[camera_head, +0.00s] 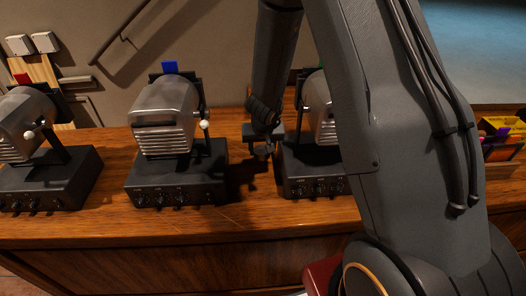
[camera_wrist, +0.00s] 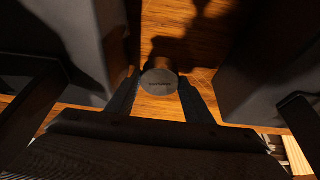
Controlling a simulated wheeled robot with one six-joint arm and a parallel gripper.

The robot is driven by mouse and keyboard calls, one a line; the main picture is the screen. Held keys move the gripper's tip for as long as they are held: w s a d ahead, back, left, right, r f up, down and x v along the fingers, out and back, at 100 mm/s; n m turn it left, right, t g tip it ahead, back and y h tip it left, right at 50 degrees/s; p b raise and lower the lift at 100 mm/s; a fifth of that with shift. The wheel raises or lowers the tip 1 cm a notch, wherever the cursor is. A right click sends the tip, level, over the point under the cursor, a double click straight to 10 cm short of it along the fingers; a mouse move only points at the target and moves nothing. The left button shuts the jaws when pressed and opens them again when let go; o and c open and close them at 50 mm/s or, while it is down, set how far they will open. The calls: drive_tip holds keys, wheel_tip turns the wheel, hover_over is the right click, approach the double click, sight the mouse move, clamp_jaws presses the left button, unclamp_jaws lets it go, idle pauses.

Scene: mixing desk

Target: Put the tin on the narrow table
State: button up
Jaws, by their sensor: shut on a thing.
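The tin (camera_wrist: 158,77) shows in the wrist view as a small, dark, round lid seen from above. The two fingers of my gripper (camera_wrist: 159,88) stand on either side of it and are shut on it. In the head view my gripper (camera_head: 262,140) is low over the wooden table (camera_head: 255,216), in the gap between two grey machines. I cannot make out the tin clearly there. Whether it touches the wood is not clear. I cannot tell whether this wooden table is the narrow table.
A grey machine on a black base (camera_head: 175,180) stands close left of my gripper. Another machine (camera_head: 312,170) stands close right, partly behind my arm. A third machine (camera_head: 45,180) is at far left. Colourful items (camera_head: 500,135) sit at far right. The wall is behind.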

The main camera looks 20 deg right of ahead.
sight(262, 151)
drive_tip(key=shift+r+p, duration=1.85)
drive_tip(key=shift+r, duration=0.4)
